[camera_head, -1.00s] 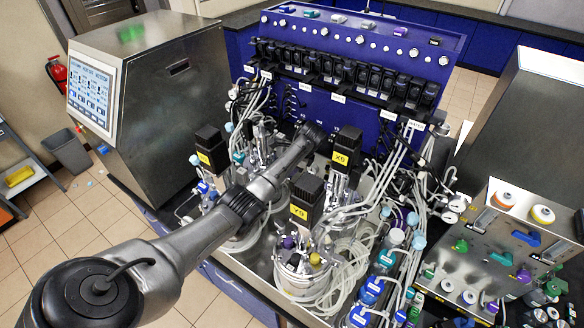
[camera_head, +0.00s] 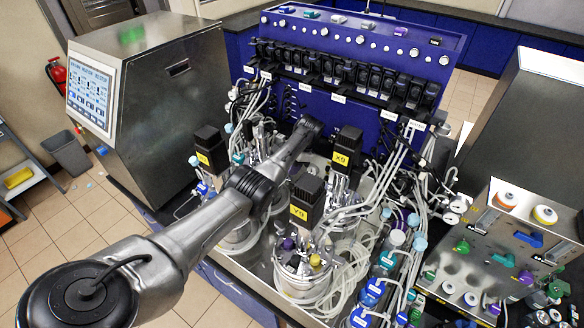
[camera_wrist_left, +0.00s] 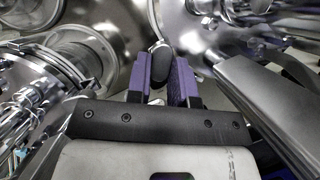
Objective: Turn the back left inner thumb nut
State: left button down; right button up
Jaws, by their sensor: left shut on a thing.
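In the left wrist view, my left gripper (camera_wrist_left: 165,76) has purple pads closed on a dark, rounded thumb nut (camera_wrist_left: 160,62) with a shiny top. The nut sits between the pads near their tips, with shiny vessel metal close on both sides. In the head view, my left arm reaches in from the lower left between the black motor heads, and its wrist end is among the back vessels. The jaws and the nut are hidden there. My right gripper is not in view.
Black motor heads with yellow labels stand close to the arm: one at left (camera_head: 209,149), one at back right (camera_head: 346,149) and one in front (camera_head: 306,200). White tubing (camera_head: 350,262) crowds the right side. A steel cabinet with a screen (camera_head: 150,90) stands at left.

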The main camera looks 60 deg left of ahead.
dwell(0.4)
pick_arm(q)
jog(key=c, duration=1)
grip_release()
jog(key=b+v, duration=0.2)
jog(key=v, duration=0.5)
jog(key=shift+r+b, duration=0.3)
